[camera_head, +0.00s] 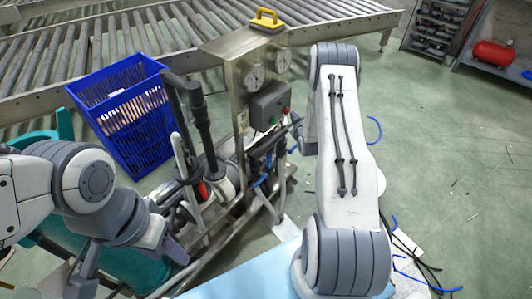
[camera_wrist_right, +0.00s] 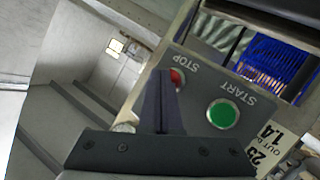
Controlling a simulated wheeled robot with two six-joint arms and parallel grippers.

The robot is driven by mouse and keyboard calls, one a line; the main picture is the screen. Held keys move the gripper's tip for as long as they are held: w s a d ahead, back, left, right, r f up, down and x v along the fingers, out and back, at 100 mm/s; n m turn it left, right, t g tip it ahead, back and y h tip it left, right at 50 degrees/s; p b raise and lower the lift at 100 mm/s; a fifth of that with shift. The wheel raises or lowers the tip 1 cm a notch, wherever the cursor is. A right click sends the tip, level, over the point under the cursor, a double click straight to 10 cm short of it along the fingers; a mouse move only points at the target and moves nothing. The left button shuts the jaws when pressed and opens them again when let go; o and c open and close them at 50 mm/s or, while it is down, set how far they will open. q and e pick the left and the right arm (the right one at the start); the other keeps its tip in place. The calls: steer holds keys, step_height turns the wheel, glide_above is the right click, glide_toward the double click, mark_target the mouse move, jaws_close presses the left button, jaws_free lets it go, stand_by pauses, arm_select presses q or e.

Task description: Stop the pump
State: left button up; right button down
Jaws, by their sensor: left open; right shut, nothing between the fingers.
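The pump's grey control box (camera_head: 270,106) is on a steel panel in the head view, with a red button (camera_head: 287,109) on its side. In the right wrist view, the red STOP button (camera_wrist_right: 178,77) is partly hidden behind my right gripper (camera_wrist_right: 163,74). The green START button (camera_wrist_right: 222,114) is clear of it, to the right. My right gripper is shut and empty, its fingertips at the STOP button's left edge; I cannot tell whether they touch. My left gripper (camera_head: 135,266) is open and empty, low at the left of the head view.
A blue crate (camera_head: 125,110) is behind, before a roller conveyor (camera_head: 110,38). Green floor (camera_head: 450,150) is open at right.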

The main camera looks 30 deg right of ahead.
steer(key=s+d, duration=0.2)
steer(key=s, duration=0.3)
steer(key=shift+s+d, duration=0.2)
steer(key=shift+s, duration=0.1)
stand_by(1.0)
steer(key=s+a+r+g+y, duration=0.1)
steer(key=a+r+g+y, duration=0.2)
steer(key=a, duration=0.5)
steer(key=s+a+r+g, duration=0.1)
steer(key=a+r+g, duration=0.1)
steer(key=a+r, duration=0.55)
steer(key=s+a+r+n+g+y+p, duration=0.1)
steer(key=s+a+r+n+g+p, duration=0.1)
steer(key=s+a+r, duration=0.3)
steer(key=s+a+r+n+g+y+p, duration=0.1)
steer(key=s+a+r, duration=0.5)
steer(key=s+a, duration=0.7)
steer(key=s+a+r+n+g+y+p, duration=0.1)
steer(key=s+a+r+n+g+p, duration=0.2)
steer(key=s+a, duration=0.7)
step_height(320, 180, up, 3)
steer(key=s+g+p, duration=0.1)
steer(key=s+g, duration=0.1)
steer(key=s, duration=0.1)
steer(key=shift+f+g, duration=0.2)
steer(key=shift+g, duration=0.1)
